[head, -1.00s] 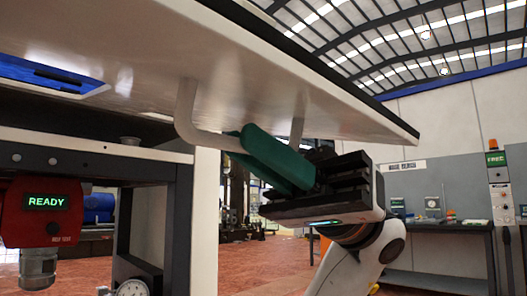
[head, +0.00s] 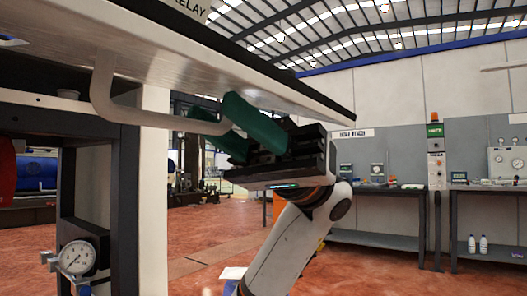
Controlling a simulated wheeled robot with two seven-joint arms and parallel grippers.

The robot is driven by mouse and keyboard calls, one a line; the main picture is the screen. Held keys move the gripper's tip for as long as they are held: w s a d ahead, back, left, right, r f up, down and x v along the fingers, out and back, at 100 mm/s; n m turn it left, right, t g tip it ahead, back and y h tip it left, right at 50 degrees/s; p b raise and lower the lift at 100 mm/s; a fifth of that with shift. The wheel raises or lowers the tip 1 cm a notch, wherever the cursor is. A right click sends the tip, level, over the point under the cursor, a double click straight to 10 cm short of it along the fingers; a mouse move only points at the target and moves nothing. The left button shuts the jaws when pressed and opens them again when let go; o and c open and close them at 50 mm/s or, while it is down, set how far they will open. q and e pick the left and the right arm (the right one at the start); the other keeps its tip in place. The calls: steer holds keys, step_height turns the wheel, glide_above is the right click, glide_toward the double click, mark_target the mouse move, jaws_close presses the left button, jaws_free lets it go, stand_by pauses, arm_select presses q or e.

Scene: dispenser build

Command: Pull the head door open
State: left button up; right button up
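The head door is the large white panel (head: 215,75) with a dark edge, swung out and slanting across the top of the head view. Its pale bent bar handle (head: 150,117) hangs below the panel's face. My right gripper (head: 232,132) reaches up from the lower right with green fingers. The handle's bar runs in between the fingers, and they look shut on it. The handle's far end is hidden behind the fingers and gripper body. My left gripper is not in view.
A machine frame with a white post (head: 153,200) and a dial gauge (head: 77,258) stands at the left. A grey workbench (head: 385,240) and a signal post (head: 436,150) stand along the right wall. The red floor between is mostly clear.

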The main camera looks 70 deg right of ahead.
steer(key=v, duration=0.8)
steer(key=shift+d, duration=0.35)
steer(key=shift+d, duration=0.1)
steer(key=w+b+v, duration=0.1)
steer(key=b+v, duration=0.1)
steer(key=v, duration=1.1)
steer(key=shift+d+f+b, duration=0.3)
steer(key=shift+d+b, duration=0.1)
steer(key=shift+d, duration=0.05)
steer(key=shift+w, duration=0.1)
stand_by(0.6)
